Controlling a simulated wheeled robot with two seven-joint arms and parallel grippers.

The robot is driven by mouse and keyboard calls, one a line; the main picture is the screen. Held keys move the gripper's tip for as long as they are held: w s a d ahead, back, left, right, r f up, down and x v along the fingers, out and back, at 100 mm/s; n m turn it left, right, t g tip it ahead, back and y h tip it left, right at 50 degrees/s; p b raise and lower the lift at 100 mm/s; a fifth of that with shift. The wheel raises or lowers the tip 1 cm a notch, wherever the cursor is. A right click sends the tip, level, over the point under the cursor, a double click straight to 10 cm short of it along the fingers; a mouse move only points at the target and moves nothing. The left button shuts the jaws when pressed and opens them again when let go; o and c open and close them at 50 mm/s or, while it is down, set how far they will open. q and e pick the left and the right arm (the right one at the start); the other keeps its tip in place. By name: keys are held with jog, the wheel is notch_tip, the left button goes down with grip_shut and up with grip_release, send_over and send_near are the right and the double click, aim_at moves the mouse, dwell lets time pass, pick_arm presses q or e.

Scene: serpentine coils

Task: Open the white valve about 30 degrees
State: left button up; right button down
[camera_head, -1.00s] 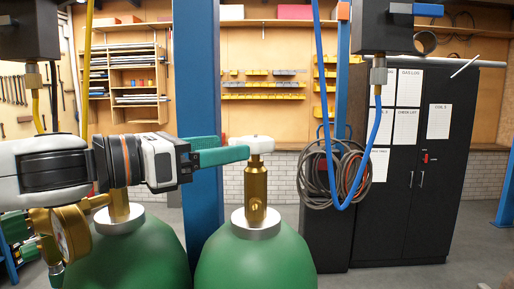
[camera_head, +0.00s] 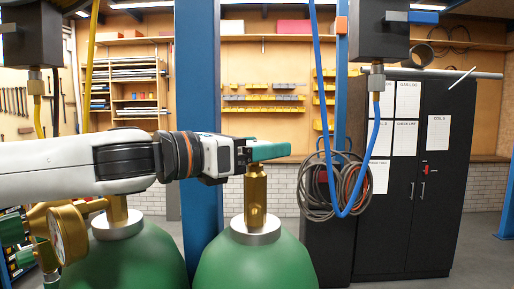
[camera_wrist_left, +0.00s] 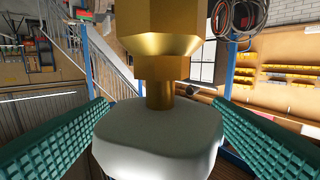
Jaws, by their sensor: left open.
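The white valve (camera_wrist_left: 160,138) is a rounded knob on a brass stem, and it fills the lower middle of the left wrist view. My left gripper (camera_head: 268,150) is at the top of the brass valve body (camera_head: 255,192) in the head view, and its green fingers hide the knob there. In the left wrist view, the two ridged green fingers stand open on either side of the knob, with a visible gap on each side. The brass body stands upright on the right green cylinder (camera_head: 256,264). My right gripper is not in view.
A second green cylinder (camera_head: 125,262) with a brass gauge (camera_head: 68,233) stands at left, below my left arm. A blue post (camera_head: 197,100) rises behind the cylinders. A blue hose (camera_head: 326,120) hangs at right, before a black cabinet (camera_head: 418,225).

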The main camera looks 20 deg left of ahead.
pick_arm(q)
jog(key=shift+c, duration=0.5)
jog(key=c, duration=0.9)
jog(key=shift+f+n+t+y+b, duration=0.2)
jog(key=shift+n+t+y+b, duration=0.4)
jog(key=shift+b, duration=0.45)
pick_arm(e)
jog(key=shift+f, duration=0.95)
pick_arm(q)
jog(key=shift+r+n+t+y+b, duration=0.1)
jog(key=shift+n+t+y+b, duration=0.45)
jog(key=shift+y, duration=0.45)
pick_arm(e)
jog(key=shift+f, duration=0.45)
pick_arm(q)
jog(key=shift+r+n+t+y, duration=0.1)
jog(key=shift+n+t+y, duration=0.15)
jog(key=shift+n+y, duration=0.65)
jog(key=shift+w+n+t+y+p, duration=0.1)
jog(key=shift+n+t+y+p, duration=0.3)
jog(key=shift+n+y+p, duration=0.7)
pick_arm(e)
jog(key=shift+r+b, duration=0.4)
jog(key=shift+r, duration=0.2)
pick_arm(q)
jog(key=shift+m+y, duration=0.25)
jog(key=shift+y, duration=0.25)
jog(key=o, duration=1)
